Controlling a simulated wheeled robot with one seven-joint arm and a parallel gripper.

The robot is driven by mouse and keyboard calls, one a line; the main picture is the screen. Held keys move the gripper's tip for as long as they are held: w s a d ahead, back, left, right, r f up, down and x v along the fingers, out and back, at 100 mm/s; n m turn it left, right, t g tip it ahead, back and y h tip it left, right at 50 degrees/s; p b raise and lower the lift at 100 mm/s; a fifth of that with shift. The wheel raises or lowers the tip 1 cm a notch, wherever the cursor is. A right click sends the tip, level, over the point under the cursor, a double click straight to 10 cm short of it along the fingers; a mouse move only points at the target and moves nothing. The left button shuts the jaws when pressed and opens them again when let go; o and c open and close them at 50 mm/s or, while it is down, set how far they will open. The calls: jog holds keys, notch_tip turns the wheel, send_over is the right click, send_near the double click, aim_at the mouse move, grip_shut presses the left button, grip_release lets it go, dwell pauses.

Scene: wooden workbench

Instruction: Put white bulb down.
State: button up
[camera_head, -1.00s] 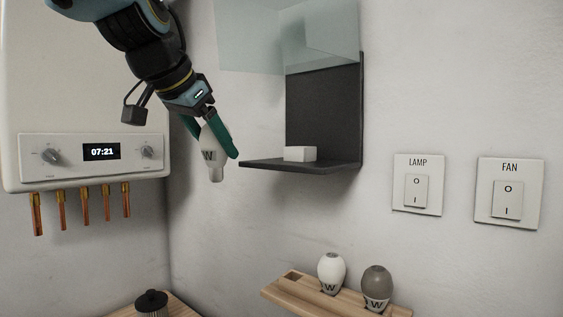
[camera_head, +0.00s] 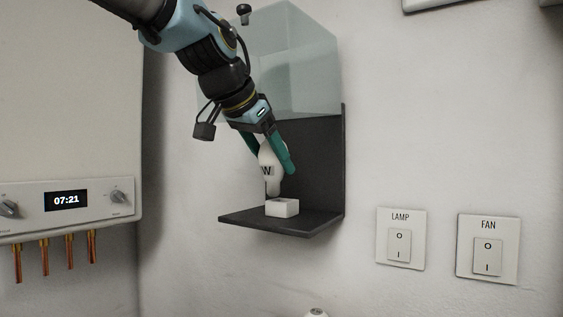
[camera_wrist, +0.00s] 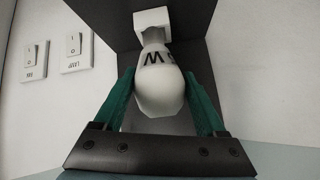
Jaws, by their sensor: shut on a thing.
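My gripper (camera_head: 272,158) has green fingers and is shut on the white bulb (camera_head: 269,169), one finger on each side of it. The bulb is upright with its narrow base down, and a dark "W" shows on it. It is just above or touching the small white block (camera_head: 282,208) on the dark shelf (camera_head: 268,222); I cannot tell which. In the wrist view the bulb (camera_wrist: 158,85) sits between the fingers (camera_wrist: 160,100), with its base end at the white block (camera_wrist: 152,19).
A translucent panel (camera_head: 300,65) rises over the dark shelf. A white heater unit (camera_head: 70,120) with a clock display stands at left, copper pipes (camera_head: 68,248) below. LAMP (camera_head: 400,240) and FAN (camera_head: 487,250) switches are on the wall at right. Another pale bulb top (camera_head: 317,312) shows at the bottom edge.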

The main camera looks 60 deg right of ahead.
aim_at(282, 175)
jog(key=p+x, duration=0.2)
jog(key=x, duration=0.2)
jog(key=shift+d, duration=0.15)
jog(key=shift+f, duration=0.4)
jog(key=shift+f, duration=0.1)
jog(key=shift+f+b, duration=0.3)
jog(key=o, duration=1.3)
jog(key=shift+r, duration=0.15)
